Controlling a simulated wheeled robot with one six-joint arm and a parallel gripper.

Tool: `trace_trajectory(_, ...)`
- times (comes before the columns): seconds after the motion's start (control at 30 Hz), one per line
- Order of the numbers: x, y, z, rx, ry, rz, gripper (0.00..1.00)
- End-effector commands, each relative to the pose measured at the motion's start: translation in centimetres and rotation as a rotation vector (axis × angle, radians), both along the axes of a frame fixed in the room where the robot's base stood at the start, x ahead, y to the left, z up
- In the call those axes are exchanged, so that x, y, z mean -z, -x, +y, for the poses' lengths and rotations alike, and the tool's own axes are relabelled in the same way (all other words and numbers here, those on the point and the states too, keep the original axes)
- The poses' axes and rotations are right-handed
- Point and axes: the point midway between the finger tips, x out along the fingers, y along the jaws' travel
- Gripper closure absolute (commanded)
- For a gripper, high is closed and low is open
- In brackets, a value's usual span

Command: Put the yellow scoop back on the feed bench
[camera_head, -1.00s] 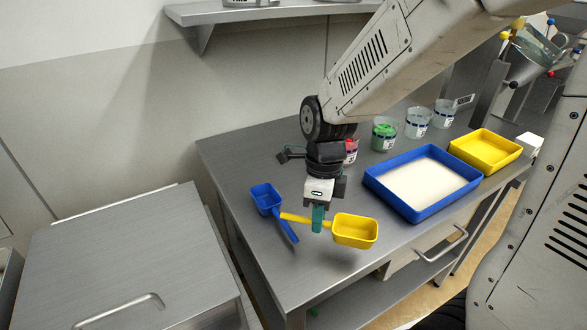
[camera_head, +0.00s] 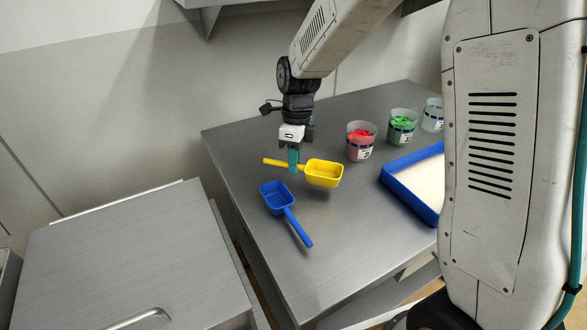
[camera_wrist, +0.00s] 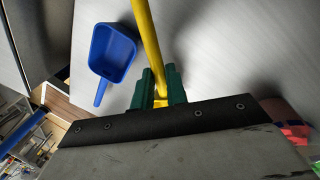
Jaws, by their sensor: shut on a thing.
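The yellow scoop (camera_head: 324,173) is held by its handle in my gripper (camera_head: 293,167), which is shut on it. Its bowl points right and its handle end sticks out to the left. The scoop appears to hang above the steel bench (camera_head: 340,240), behind the blue scoop. In the wrist view the yellow handle (camera_wrist: 147,40) runs up from between the green fingertips (camera_wrist: 160,88); the bowl is out of that view. The blue scoop (camera_head: 279,197) lies on the bench, handle towards the front right; it also shows in the wrist view (camera_wrist: 112,52).
Cups with red (camera_head: 361,142) and green (camera_head: 402,128) contents and a third cup (camera_head: 433,115) stand along the back right. A blue tray (camera_head: 408,198) of white material is partly hidden by my arm. A lower steel unit (camera_head: 130,260) stands left. The bench's front middle is clear.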

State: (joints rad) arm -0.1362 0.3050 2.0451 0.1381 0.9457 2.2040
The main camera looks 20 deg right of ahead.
Motion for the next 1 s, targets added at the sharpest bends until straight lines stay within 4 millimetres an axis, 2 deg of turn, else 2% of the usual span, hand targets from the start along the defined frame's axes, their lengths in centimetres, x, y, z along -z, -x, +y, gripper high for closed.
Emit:
trace_trajectory(0.17, 0.3, -1.2, 0.0, 0.002, 0.000, 0.001, 1.00)
trace_trajectory(0.43, 3.5, -1.1, 0.0, 0.001, 0.000, 0.004, 1.00)
trace_trajectory(0.8, 3.9, -1.1, 0.0, 0.001, 0.000, 0.000, 1.00)
trace_trajectory(0.83, 3.9, -1.1, 0.0, 0.001, 0.000, 0.000, 0.77)
trace_trajectory(0.87, 3.9, -1.1, 0.0, 0.001, 0.000, 0.000, 0.69)
trace_trajectory(0.9, 3.9, -1.1, 0.0, 0.001, 0.000, 0.000, 0.64)
trace_trajectory(1.0, 3.9, -1.1, 0.0, 0.001, 0.000, 0.000, 0.64)
